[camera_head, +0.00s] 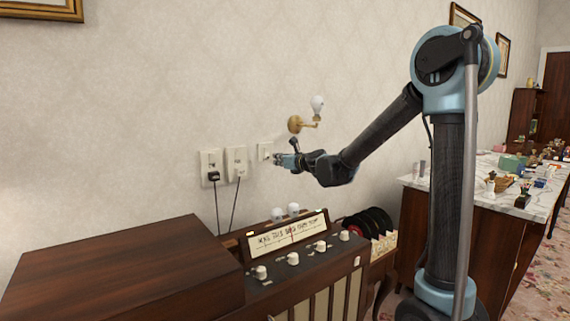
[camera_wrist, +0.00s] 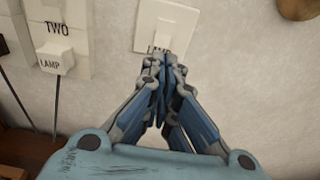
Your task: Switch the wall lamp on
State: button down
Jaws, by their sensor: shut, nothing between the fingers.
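The wall lamp (camera_head: 317,105) has a white bulb on a brass bracket above the switch. The bulb looks white, and I cannot tell whether it is lit. A white switch plate (camera_head: 265,151) is on the wall below and left of the lamp. In the wrist view the switch plate (camera_wrist: 167,27) carries lettering that looks like "LAMP", partly hidden by my fingertips. My gripper (camera_head: 278,160) is shut and empty, its tips at the plate's lower edge. In the wrist view my gripper (camera_wrist: 163,62) covers the lower part of the plate. I cannot tell whether it touches.
Two outlet plates (camera_head: 236,163) with plugs and cords are to the left; one plug (camera_wrist: 52,60) reads "LAMP". A wooden radio cabinet (camera_head: 293,258) with knobs and bulbs stands below. Records (camera_head: 368,224) stand beside it. A cluttered marble-topped counter (camera_head: 480,180) is at right.

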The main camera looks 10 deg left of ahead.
aim_at(267, 158)
jog(key=shift+x, duration=2.7)
jog(key=shift+w+a+f, duration=0.15)
jog(key=shift+w, duration=0.05)
jog(key=s+d+f, duration=0.2)
jog(key=s+d, duration=0.7)
jog(key=d, duration=0.1)
jog(key=shift+d, duration=0.3)
